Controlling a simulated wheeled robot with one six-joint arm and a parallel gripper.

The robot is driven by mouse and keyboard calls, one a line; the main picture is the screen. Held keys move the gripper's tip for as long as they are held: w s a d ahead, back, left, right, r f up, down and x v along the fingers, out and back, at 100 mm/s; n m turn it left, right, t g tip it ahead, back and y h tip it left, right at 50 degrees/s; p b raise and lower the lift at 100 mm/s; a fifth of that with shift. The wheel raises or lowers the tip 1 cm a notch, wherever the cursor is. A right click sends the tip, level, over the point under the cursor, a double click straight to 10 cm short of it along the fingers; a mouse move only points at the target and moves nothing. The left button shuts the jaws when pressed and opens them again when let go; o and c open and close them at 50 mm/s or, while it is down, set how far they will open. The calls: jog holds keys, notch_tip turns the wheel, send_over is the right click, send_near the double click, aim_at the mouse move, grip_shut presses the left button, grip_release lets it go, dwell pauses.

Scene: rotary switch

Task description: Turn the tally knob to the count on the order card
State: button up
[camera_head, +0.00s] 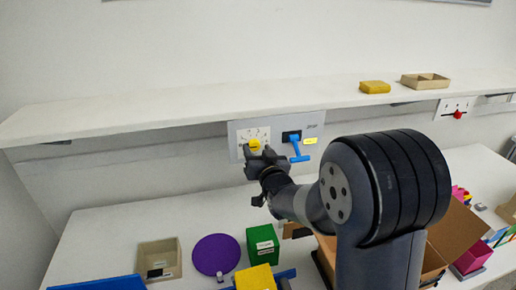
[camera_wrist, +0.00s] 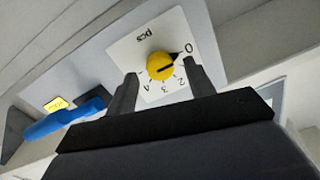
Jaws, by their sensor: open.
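The yellow tally knob (camera_head: 255,144) sits on a white dial plate on a grey wall panel (camera_head: 309,126). In the wrist view the knob (camera_wrist: 159,67) has a black pointer mark on the side toward the 0. The dial plate (camera_wrist: 144,45) reads "pcs", 0, 2, 3 and 4; the 1 is hard to make out. My gripper (camera_head: 259,152) is at the panel in front of the knob. In the wrist view my gripper (camera_wrist: 161,73) is open, with one finger either side of the knob; contact cannot be told. I cannot pick out a readable order card.
A blue lever (camera_head: 296,146) and a yellow label (camera_head: 310,141) are right of the knob. A white shelf (camera_head: 190,108) juts out above the panel. Below, the table bears a tan tray (camera_head: 160,258), purple disc (camera_head: 216,254) and green box (camera_head: 262,244).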

jog(key=shift+w, duration=0.2)
jog(key=shift+c, duration=0.5)
jog(key=c, duration=0.9)
jog(key=shift+f+b, duration=0.1)
jog(key=shift+b, duration=0.25)
